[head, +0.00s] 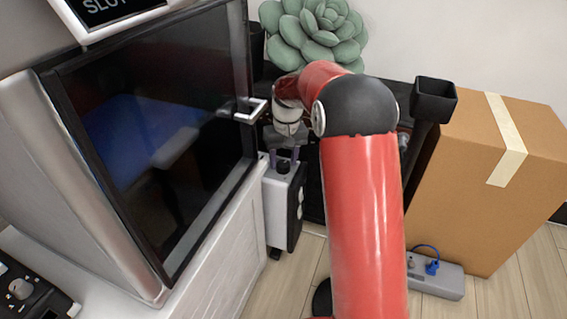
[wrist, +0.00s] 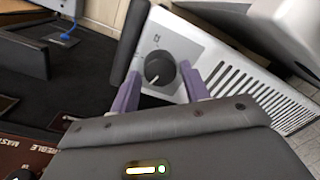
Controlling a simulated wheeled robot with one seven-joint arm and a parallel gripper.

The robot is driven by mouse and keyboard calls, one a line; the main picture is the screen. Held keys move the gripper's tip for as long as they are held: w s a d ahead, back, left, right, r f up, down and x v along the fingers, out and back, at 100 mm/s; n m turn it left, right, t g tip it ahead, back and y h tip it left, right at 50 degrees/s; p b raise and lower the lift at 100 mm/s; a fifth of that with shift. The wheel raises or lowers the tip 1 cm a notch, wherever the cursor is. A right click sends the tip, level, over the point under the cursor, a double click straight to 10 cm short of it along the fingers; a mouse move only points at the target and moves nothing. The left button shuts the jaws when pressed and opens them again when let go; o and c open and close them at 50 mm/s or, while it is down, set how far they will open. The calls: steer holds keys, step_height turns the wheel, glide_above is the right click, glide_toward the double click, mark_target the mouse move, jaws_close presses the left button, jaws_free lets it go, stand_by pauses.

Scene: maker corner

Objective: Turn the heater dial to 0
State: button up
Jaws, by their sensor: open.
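The heater (head: 278,205) is a narrow white and black box standing beside the white cabinet in the head view. Its black round dial (head: 283,168) is on top. In the wrist view the dial (wrist: 160,69) sits on a grey panel of the heater (wrist: 235,75), with small printed marks that I cannot read clearly. A short white pointer line shows on the dial's lower left. My gripper (head: 285,156) is over the heater top, open. In the wrist view its two purple fingers (wrist: 161,73) appear on either side of the dial; contact cannot be told.
A glass-doored machine (head: 160,130) with a protruding handle (head: 250,110) stands close left of my gripper. A cardboard box (head: 460,190) and a power strip (head: 445,283) are at right.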

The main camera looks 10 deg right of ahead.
steer(key=shift+f, duration=0.45)
steer(key=c, duration=0.7)
steer(key=shift+r, duration=0.1)
